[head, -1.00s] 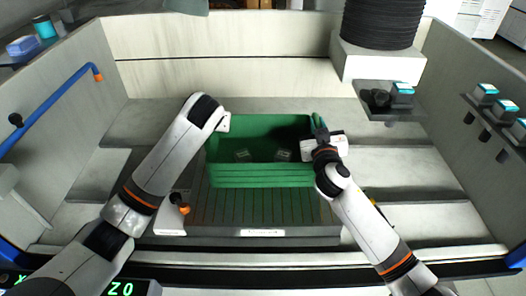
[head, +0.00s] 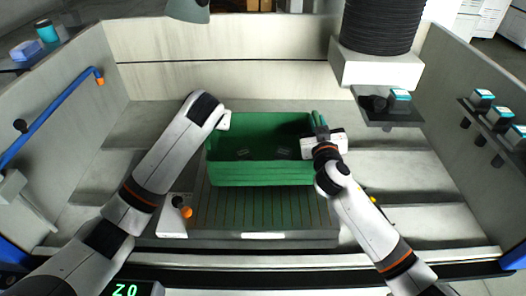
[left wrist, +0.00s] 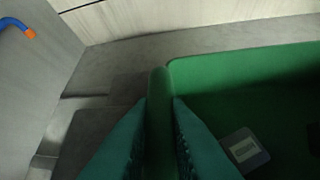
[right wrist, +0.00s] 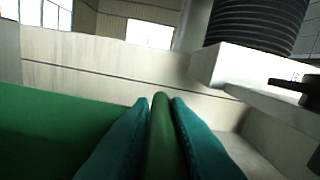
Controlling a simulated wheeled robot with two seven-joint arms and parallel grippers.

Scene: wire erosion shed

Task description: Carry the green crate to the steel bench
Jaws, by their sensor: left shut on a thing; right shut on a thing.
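The green crate (head: 262,174) is level above a slatted plate (head: 262,208) inside a pale, walled tank, with two small grey labels on its inside. My left gripper (left wrist: 162,108) is shut on the rim at its left end; its fingers are mostly hidden in the head view. My right gripper (head: 319,125) is shut on the rim at the right end. In the right wrist view the rim runs between the fingers (right wrist: 161,108). The gap beneath the crate cannot be judged exactly. I cannot pick out the steel bench in these views.
A black ribbed column on a white block (head: 376,66) stands at the back right, above a dark shelf (head: 388,118). A blue pipe (head: 50,116) runs along the left wall. Teal-topped units (head: 499,117) line the right wall.

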